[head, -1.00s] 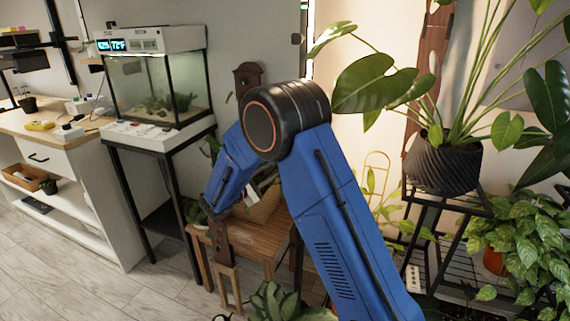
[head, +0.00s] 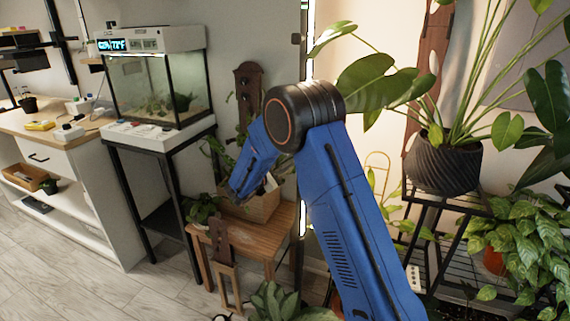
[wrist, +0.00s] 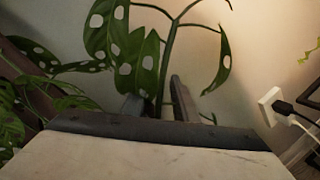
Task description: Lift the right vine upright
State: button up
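In the wrist view a vine with holed green leaves (wrist: 147,62) rises ahead of me, its stem forking near the top and one leaf hanging at the right. My gripper (wrist: 157,103) is open, with the lower stem showing between its two dark fingers; I cannot tell whether it is between them or just beyond. More holed leaves (wrist: 35,55) show at the left by a dark brown upright. In the head view a wooden planter box (head: 262,207) stands on a small wooden table (head: 262,240); my arm hides my gripper and part of the plants there.
A brown wooden support (head: 248,90) stands against the wall behind the box. A glass tank (head: 155,85) on a black stand is to the left. A dark ribbed pot (head: 443,165) with a large plant is to the right. A white wall plug (wrist: 270,105) with cables is right of my gripper.

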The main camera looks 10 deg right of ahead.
grip_shut()
dwell(1.3)
